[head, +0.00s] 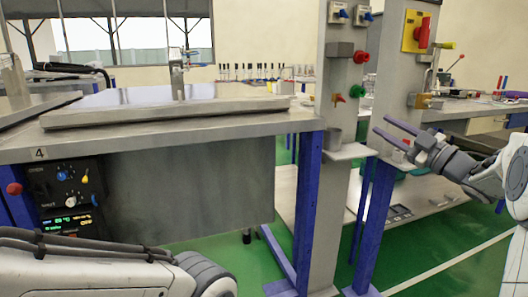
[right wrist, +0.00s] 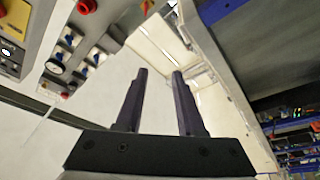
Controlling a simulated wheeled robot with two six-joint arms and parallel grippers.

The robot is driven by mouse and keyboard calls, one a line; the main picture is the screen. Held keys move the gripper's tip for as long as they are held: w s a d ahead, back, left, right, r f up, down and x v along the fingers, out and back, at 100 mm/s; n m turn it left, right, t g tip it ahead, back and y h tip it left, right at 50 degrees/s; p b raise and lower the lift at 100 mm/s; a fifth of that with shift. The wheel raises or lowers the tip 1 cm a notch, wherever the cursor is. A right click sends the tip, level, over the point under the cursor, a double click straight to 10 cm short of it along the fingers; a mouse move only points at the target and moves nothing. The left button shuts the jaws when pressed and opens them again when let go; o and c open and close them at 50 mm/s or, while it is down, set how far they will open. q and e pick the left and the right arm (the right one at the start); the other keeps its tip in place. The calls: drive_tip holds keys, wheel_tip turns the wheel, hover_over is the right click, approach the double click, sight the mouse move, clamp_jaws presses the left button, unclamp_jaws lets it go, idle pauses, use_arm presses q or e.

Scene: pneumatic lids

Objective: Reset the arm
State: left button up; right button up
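My right gripper (head: 390,132) is at the right of the head view, in front of the grey post and table there. Its two purple fingers are spread apart with nothing between them. The right wrist view also shows the fingers (right wrist: 160,75) apart and empty, against a pale background. My left arm lies along the bottom left of the head view; its gripper is out of the frame.
A steel workbench (head: 190,125) marked 4 stands at left with a control panel (head: 72,190). Grey posts with red (head: 361,57) and green (head: 357,91) knobs rise in the middle. A yellow switch box (head: 415,32) is at upper right. Green floor (head: 430,250) is clear at lower right.

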drive_tip(key=w+a+f+m+h, duration=0.3)
drive_tip(key=a+m+h, duration=0.25)
drive_tip(key=a, duration=0.35)
drive_tip(key=s+a+f+m+g+h, duration=0.35)
drive_tip(key=s+a+f, duration=0.25)
drive_tip(key=a+f, duration=0.3)
drive_tip(key=s+a+f+g, duration=0.3)
drive_tip(key=s+f, duration=0.2)
drive_tip(key=s, duration=0.2)
drive_tip(key=s+a+f+g, duration=0.4)
drive_tip(key=s+f, duration=0.1)
drive_tip(key=s, duration=0.2)
drive_tip(key=s+f+g+h, duration=0.1)
drive_tip(key=s+f+g, duration=0.2)
drive_tip(key=s, duration=0.7)
drive_tip(key=s+f+g, duration=0.4)
drive_tip(key=s, duration=0.7)
wheel_tip(320, 180, up, 35)
drive_tip(key=s+p, duration=0.1)
drive_tip(key=p, duration=3.3)
drive_tip(key=shift+s+a+n+p, duration=0.15)
drive_tip(key=shift+a+n+p, duration=0.15)
